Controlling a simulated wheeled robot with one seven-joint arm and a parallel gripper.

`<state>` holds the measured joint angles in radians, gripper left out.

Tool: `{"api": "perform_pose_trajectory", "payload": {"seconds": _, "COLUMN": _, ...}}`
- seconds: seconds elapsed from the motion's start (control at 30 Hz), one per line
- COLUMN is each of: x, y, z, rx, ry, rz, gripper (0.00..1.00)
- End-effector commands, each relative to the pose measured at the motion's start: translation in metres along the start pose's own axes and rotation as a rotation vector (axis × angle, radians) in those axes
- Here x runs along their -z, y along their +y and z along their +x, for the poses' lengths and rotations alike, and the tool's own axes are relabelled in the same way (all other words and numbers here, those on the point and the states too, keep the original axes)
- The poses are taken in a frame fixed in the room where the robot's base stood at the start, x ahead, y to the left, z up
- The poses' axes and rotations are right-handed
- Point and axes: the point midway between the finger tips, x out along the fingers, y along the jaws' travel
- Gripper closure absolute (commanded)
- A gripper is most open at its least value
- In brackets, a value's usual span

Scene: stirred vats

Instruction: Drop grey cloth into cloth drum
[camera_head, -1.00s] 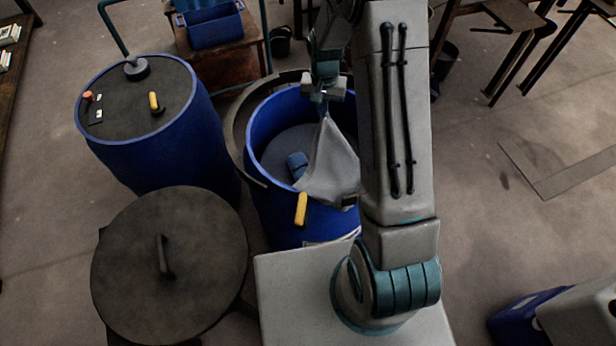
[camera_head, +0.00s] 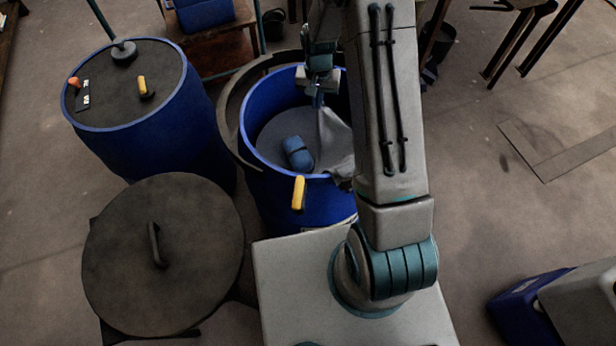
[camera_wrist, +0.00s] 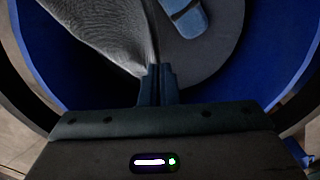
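The grey cloth (camera_head: 333,142) hangs from my gripper (camera_head: 317,98) over the open blue drum (camera_head: 262,184). Its lower part lies over or near the drum's front right rim, partly hidden by my arm. In the wrist view the cloth (camera_wrist: 100,30) spreads to the upper left from my fingers (camera_wrist: 157,82), which are closed together on its edge. A blue folded item (camera_head: 298,153) lies on the dark surface inside the drum; it also shows in the wrist view (camera_wrist: 186,14).
A closed blue drum (camera_head: 150,150) with a dark top stands at the left. A round dark lid with a handle (camera_head: 190,230) lies in front of it. A yellow handle (camera_head: 299,193) sits on the open drum's front. A dark curved band (camera_head: 228,125) surrounds the drum's left side.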

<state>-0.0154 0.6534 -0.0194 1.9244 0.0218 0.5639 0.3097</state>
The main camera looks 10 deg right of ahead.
Motion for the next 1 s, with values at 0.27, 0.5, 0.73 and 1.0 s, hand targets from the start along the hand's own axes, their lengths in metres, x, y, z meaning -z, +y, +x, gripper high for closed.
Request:
{"api": "perform_pose_trajectory", "payload": {"seconds": 0.27, "x": 0.0000, "y": 0.0000, "z": -0.0006, "rx": 0.000, "ry": 0.000, "rz": 0.000, "gripper": 0.73}}
{"api": "perform_pose_trajectory", "payload": {"seconds": 0.5, "x": 0.0000, "y": 0.0000, "z": -0.0007, "rx": 0.000, "ry": 0.000, "rz": 0.000, "gripper": 0.45}}
{"api": "perform_pose_trajectory", "payload": {"seconds": 0.73, "x": 0.0000, "y": 0.0000, "z": -0.0007, "rx": 0.000, "ry": 0.000, "rz": 0.000, "gripper": 0.34}}
{"api": "perform_pose_trajectory", "payload": {"seconds": 1.0, "x": 0.0000, "y": 0.0000, "z": -0.0007, "rx": 0.000, "ry": 0.000, "rz": 0.000, "gripper": 0.13}}
